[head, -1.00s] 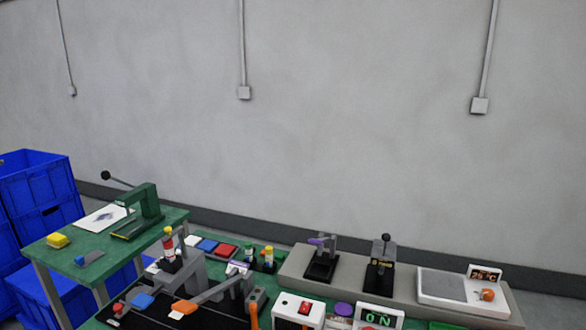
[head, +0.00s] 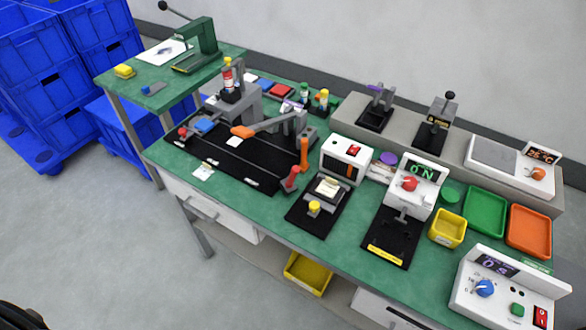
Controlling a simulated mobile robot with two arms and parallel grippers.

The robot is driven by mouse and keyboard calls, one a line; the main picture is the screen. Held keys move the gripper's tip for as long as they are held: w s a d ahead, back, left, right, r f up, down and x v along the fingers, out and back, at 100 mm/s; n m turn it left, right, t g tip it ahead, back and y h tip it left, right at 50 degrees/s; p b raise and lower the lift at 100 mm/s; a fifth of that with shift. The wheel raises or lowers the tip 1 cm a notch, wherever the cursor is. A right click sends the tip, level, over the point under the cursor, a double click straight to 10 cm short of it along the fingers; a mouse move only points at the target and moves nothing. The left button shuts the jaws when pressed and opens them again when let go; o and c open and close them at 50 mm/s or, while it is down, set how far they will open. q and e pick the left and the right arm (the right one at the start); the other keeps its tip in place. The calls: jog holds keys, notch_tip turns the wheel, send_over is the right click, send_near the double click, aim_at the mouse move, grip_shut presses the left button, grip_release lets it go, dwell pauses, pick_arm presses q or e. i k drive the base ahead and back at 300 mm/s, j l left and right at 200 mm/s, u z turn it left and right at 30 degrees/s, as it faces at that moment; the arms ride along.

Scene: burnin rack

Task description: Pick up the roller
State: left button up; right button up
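I cannot say for certain which item is the roller. One candidate is an orange-handled tool (head: 304,152) standing beside a grey block at the right end of the black mat (head: 230,152). A short red upright piece (head: 291,179) stands just in front of it, near the mat's right corner; its form is too small to make out. Both are on the green workbench (head: 255,208). Neither gripper shows in the head view.
A raised green side table (head: 222,62) and blue crates (head: 40,85) stand at the left. Right of the mat are a white device with a red button (head: 345,157), a press with a green display (head: 415,185), trays (head: 487,213) and a dial box (head: 510,288). The front-left floor is open.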

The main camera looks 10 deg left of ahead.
aim_at(288, 185)
jog(key=k+j+u, duration=0.25)
jog(key=k+u, duration=0.25)
jog(key=k+j+u, duration=0.2)
jog(key=j+u, duration=0.25)
